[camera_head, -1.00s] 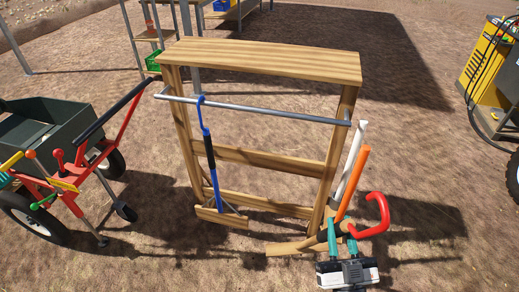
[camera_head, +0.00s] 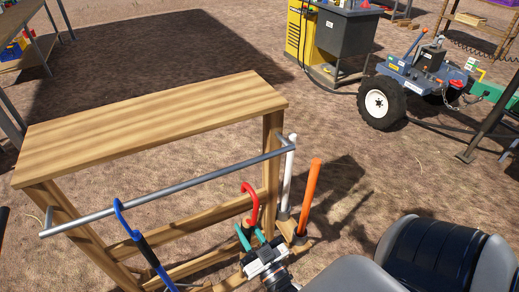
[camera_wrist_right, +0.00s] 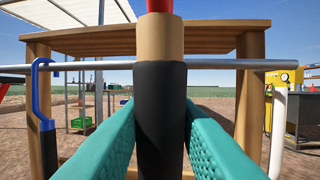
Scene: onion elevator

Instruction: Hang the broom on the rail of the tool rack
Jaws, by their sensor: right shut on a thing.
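The tool with the red hook (camera_head: 250,197), which I take for the broom, is upright in my right gripper (camera_head: 264,254). The teal fingers are shut on its black sleeve (camera_wrist_right: 160,110). The wooden shaft (camera_wrist_right: 162,38) shows above the sleeve; its lower end is hidden. The hook appears below the rail line in the head view, apart from the rail. The grey rail (camera_head: 190,185) runs along the wooden rack (camera_head: 150,120); in the right wrist view the rail (camera_wrist_right: 220,64) passes behind the shaft. My left gripper is not in view.
A blue-hooked tool (camera_head: 123,215) hangs on the rail's left part. A white pole (camera_head: 288,178) and an orange pole (camera_head: 308,195) stand at the rack's right end, close to my right gripper. A yellow machine (camera_head: 302,35) and a wheeled cart (camera_head: 420,80) stand farther back.

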